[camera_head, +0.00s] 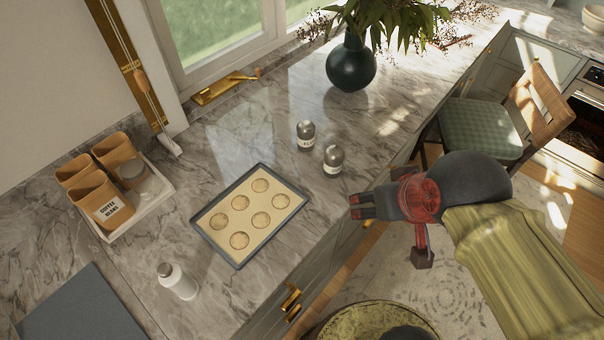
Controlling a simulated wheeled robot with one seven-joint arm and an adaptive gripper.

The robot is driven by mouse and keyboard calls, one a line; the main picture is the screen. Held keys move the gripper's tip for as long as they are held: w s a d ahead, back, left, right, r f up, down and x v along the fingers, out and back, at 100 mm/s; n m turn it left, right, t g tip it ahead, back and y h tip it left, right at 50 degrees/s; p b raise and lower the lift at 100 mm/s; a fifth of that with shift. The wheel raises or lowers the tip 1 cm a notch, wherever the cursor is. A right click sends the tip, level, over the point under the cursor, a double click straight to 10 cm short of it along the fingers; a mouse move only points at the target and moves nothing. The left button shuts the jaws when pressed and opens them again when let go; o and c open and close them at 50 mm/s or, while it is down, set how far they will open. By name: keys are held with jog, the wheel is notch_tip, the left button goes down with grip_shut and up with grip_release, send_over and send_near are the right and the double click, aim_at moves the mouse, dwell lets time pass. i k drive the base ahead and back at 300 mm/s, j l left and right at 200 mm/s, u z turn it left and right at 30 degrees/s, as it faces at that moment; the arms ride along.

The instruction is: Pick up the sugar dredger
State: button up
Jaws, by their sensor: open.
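Two small metal shakers with pale labels stand upright on the marble counter (375,120). The farther shaker (306,135) has a label that seems to begin "FL". The nearer shaker (333,161) stands close to the counter's front edge; its label is too small to read, and it may be the sugar dredger. My gripper (356,207) is open and empty, with its fingers pointing left. In the picture it is below and slightly right of the nearer shaker, apart from it, near the counter's front edge.
A baking tray (204,229) with several cookies lies left of my gripper. A white bottle (177,282) stands at the lower left. A white tray (160,199) holds wooden canisters and a jar. A dark vase (351,65) stands behind the shakers. A chair (480,128) is at right.

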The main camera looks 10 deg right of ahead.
aim_at(333, 155)
jog(key=k+l+u, duration=0.1)
jog(key=u, duration=0.3)
jog(key=k+u, duration=0.15)
jog(key=u, duration=0.25)
jog(key=k+u, duration=0.15)
jog(key=u, duration=0.25)
